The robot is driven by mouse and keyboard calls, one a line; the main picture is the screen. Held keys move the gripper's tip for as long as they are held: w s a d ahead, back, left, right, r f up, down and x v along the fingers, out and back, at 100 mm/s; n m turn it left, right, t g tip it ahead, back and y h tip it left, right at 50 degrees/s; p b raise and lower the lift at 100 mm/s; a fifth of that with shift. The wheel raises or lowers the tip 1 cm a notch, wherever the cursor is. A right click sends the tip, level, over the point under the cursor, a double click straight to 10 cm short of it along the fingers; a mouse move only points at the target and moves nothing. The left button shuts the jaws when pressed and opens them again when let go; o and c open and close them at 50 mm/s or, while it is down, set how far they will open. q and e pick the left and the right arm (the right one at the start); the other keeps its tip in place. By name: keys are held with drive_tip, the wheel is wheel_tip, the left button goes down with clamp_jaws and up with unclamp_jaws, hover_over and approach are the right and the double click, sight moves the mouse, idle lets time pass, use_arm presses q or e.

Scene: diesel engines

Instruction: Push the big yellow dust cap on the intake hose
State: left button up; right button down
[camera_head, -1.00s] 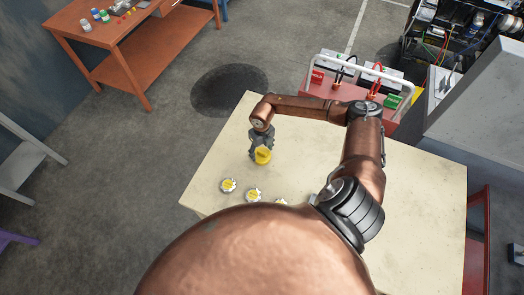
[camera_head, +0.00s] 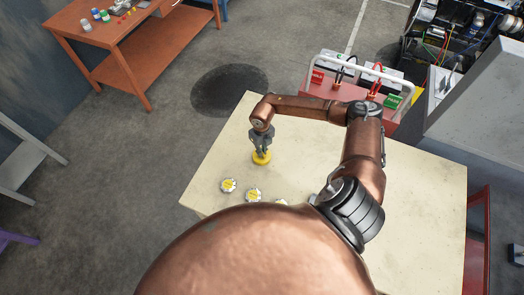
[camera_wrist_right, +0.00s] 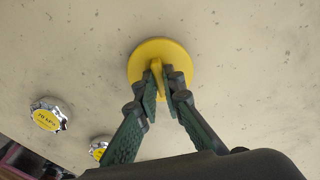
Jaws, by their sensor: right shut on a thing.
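The big yellow dust cap (camera_head: 261,158) is a round disc with a raised grip tab, on or just above the pale table top (camera_head: 420,190). It also shows in the right wrist view (camera_wrist_right: 178,52). My right gripper (camera_head: 262,150) points down over the cap. Its fingers (camera_wrist_right: 162,80) are shut on the cap's raised tab. The intake hose is not recognizable in these frames. My left gripper is not in view.
Several small round silver-and-yellow caps (camera_head: 229,185) lie on the table to the left and front of the gripper. A red carrier with cables (camera_head: 335,92) stands behind the table. An orange workbench (camera_head: 110,50) is at the far left. Engine parts (camera_head: 455,40) are at the far right.

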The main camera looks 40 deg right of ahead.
idle(0.6)
drive_tip(key=shift+r+p, duration=1.6)
drive_tip(key=shift+r, duration=0.95)
